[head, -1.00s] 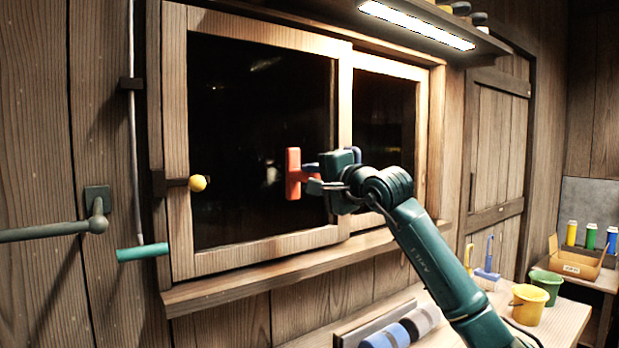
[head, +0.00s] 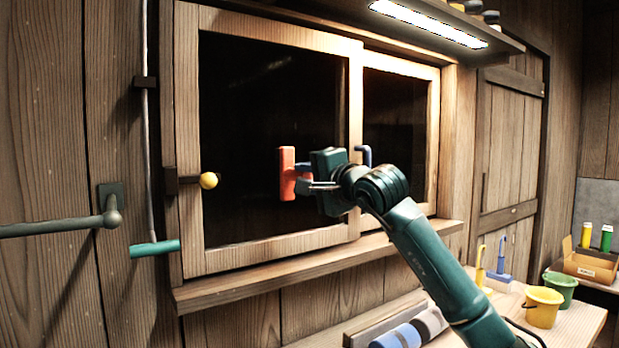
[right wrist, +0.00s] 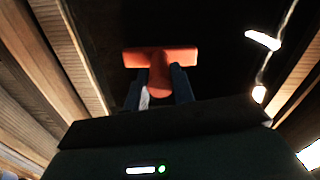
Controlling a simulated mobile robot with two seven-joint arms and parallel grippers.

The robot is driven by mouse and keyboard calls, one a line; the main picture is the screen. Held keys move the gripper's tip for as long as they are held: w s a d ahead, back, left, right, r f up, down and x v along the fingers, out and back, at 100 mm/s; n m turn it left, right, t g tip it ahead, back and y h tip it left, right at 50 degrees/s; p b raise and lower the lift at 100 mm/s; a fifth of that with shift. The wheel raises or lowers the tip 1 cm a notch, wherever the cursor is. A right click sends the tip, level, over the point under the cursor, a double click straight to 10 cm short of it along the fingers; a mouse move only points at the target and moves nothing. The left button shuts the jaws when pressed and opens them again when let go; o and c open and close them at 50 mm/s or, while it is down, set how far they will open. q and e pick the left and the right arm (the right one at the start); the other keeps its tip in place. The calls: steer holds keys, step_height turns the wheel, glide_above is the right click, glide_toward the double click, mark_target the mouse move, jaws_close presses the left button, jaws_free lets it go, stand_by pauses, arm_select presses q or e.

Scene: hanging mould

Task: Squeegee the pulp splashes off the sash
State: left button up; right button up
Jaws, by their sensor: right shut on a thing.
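The left sash (head: 187,120) has a pale wooden frame around a dark pane (head: 240,130). A faint grey smear (head: 272,66) shows high on the pane; I cannot tell if it is pulp or reflection. My right gripper (head: 305,180) is shut on the orange-red squeegee (head: 286,173), in front of the right half of the pane. The squeegee's head stands upright in the head view; I cannot tell whether it touches the glass. In the right wrist view, the squeegee (right wrist: 160,57) sits between my fingers (right wrist: 160,88). My left gripper is out of view.
The sill (head: 290,277) juts below. Yellow (head: 543,306) and green (head: 562,288) buckets stand on the bench at right. A teal-ended rod (head: 154,249) hangs at left.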

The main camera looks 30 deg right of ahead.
steer(key=shift+s+f, duration=0.1)
steer(key=shift+s, duration=0.25)
steer(key=s+b, duration=0.1)
steer(key=s, duration=0.1)
steer(key=s+d+b, duration=0.1)
steer(key=s, duration=0.2)
steer(key=shift+b, duration=0.3)
steer(key=shift+s+d+b, duration=0.15)
steer(key=shift+s+b, duration=0.2)
steer(key=shift+s, duration=0.4)
steer(key=shift+s+d+b, duration=0.1)
steer(key=shift+s+b, duration=0.2)
steer(key=shift+s, duration=0.4)
steer(key=shift+r, duration=0.2)
